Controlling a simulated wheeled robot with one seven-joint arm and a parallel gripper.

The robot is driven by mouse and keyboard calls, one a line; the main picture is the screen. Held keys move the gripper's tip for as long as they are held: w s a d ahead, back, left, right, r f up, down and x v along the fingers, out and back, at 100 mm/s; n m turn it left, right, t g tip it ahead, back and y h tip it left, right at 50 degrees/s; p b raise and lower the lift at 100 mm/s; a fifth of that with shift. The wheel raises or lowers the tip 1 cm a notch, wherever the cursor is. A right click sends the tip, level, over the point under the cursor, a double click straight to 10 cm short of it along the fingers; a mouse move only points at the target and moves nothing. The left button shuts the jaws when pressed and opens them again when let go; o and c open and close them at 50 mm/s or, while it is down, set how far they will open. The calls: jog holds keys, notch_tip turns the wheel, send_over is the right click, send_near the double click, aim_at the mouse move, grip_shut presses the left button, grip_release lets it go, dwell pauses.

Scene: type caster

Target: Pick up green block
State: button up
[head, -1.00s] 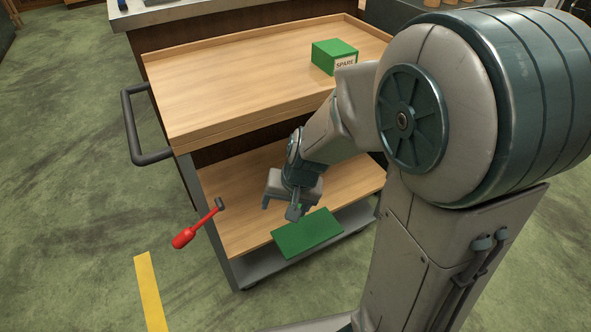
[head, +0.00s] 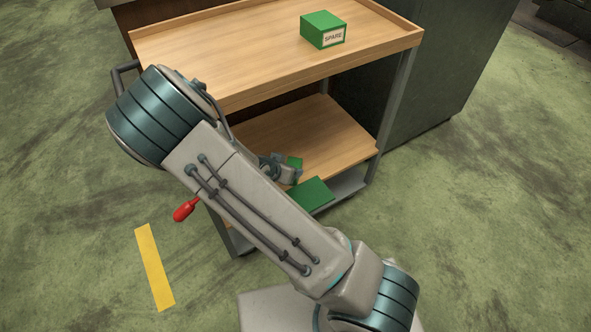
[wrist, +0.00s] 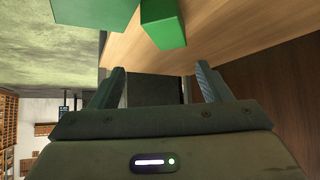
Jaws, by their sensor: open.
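A small green block (head: 295,162) stands on the wooden lower shelf of the cart, partly hidden by my gripper in the head view. In the wrist view the green block (wrist: 165,24) is beyond the fingertips, at the top edge and cut off. My gripper (wrist: 160,78) is open, with nothing between its fingers. In the head view my gripper (head: 288,174) is small and partly hidden by my arm, at the lower shelf close to the block.
The cart's upper shelf (head: 210,60) stands above my gripper and carries a green box labelled SPARE (head: 323,30). A red-handled tool (head: 185,208) is left of the lower shelf, partly hidden by my arm. A dark cabinet (head: 440,85) stands behind the cart.

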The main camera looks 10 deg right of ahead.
aim_at(297, 166)
jog(key=b+x, duration=0.3)
jog(key=x, duration=0.4)
jog(key=shift+w+d+f, duration=0.1)
jog(key=shift+w+f, duration=0.05)
jog(key=shift+f, duration=0.2)
jog(key=shift+b+x, duration=1.9)
jog(key=shift+x, duration=0.7)
jog(key=c, duration=1.1)
